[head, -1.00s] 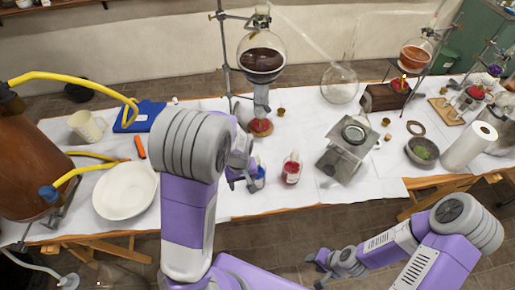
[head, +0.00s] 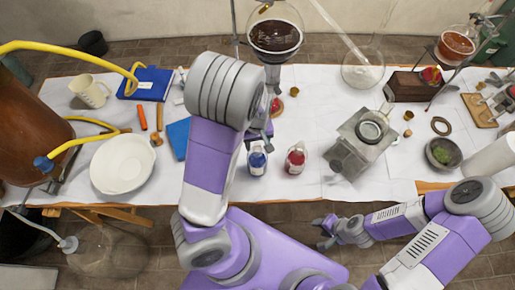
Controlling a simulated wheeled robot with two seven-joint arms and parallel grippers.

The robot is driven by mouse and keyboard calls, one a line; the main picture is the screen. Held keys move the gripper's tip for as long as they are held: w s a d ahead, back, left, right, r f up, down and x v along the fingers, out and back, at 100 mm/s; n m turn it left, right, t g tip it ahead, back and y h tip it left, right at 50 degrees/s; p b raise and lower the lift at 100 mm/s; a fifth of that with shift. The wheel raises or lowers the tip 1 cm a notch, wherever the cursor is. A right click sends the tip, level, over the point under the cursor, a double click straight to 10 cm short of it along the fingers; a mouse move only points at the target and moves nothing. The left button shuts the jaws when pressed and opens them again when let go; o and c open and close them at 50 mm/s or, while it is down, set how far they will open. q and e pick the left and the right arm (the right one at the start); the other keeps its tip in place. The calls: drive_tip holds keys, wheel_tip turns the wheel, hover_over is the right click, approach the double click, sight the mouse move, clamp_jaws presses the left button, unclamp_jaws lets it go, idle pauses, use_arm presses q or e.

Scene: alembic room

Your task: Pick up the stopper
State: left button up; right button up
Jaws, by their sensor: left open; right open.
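Several small brown cork-like pieces are in view, and I cannot tell which is the stopper. One (head: 294,91) is at the back of the table, two (head: 408,115) are right of the metal burner box, and one (head: 156,140) lies near the orange stick. My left gripper (head: 262,144) is open, just above and behind a bottle of blue liquid (head: 257,161); my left arm partly hides the area around it. A bottle of red liquid (head: 295,159) stands to its right. My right gripper (head: 324,234) is open and empty, low in front of the table, over the floor.
A metal box burner (head: 353,153), a bowl with green matter (head: 443,153) and a paper roll (head: 494,160) stand to the right. A white dish (head: 123,165), a mug (head: 90,91) and blue books (head: 147,82) are at left. Tall glassware on stands lines the back.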

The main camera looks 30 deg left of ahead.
sight(257, 145)
use_arm(q)
drive_tip(key=shift+f, duration=0.55)
clamp_jaws()
drive_tip(key=shift+r, duration=0.1)
wheel_tip(257, 145, up, 13)
drive_tip(key=p, duration=0.7)
